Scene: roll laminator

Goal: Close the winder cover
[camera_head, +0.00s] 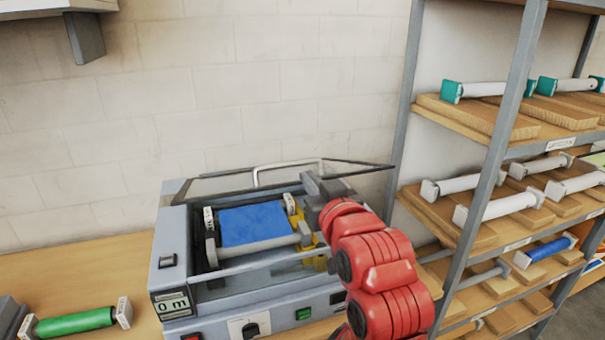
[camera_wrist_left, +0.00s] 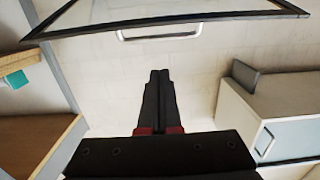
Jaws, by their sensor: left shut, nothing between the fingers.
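The winder cover (camera_head: 225,184) is a clear panel in a dark frame, hinged on the grey laminator (camera_head: 172,245). It is raised, with the blue roll beneath it exposed. Its pale bar handle (camera_head: 290,164) is at the far edge in the head view. The cover (camera_wrist_left: 215,17) and its handle (camera_wrist_left: 158,36) also cross the top of the left wrist view. My left gripper (camera_head: 308,180) is shut and empty, by the right part of the cover; its fingers (camera_wrist_left: 159,75) point toward the handle, with a visible gap in the wrist view. My right gripper is not in view.
A blue roll (camera_head: 254,224) sits inside the machine. A green roll (camera_head: 75,322) lies on the wooden table (camera_head: 75,270) at left. A metal shelf rack (camera_head: 500,130) with several rolls stands close on the right. A wall is behind.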

